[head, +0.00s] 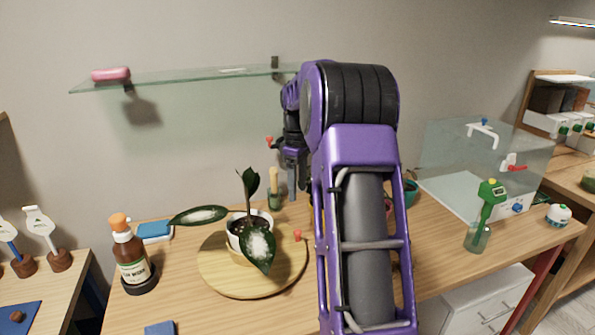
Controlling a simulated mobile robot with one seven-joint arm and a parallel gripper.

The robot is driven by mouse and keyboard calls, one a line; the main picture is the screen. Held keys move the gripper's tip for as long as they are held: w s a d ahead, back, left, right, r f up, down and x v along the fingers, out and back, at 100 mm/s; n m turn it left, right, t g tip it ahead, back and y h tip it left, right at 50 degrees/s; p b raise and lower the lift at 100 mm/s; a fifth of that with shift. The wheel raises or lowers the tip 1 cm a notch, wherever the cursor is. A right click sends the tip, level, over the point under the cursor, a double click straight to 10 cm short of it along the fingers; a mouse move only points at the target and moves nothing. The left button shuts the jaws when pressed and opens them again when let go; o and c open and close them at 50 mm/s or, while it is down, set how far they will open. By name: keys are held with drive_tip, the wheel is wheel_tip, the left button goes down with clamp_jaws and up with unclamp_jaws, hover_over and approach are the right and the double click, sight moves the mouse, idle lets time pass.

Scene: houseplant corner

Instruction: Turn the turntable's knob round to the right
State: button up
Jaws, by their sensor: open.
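The turntable (222,278) is a round light-wood disc on the table, left of my arm. Its knob appears to be the small red piece (297,235) near the disc's right edge, beside my arm. A white pot (236,243) with a dark-leaved plant (259,250) stands on the disc, and one leaf hangs over its front. My gripper (292,188) is behind my purple arm, up and beyond the knob, apart from it. It is open and looks empty; the arm hides part of it.
A brown bottle with an orange cap (132,260) stands left of the turntable. A glass shelf (190,77) hangs on the wall above. A blue block (159,328) lies at the front.

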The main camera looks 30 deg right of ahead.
drive_tip(key=shift+r, duration=2.1)
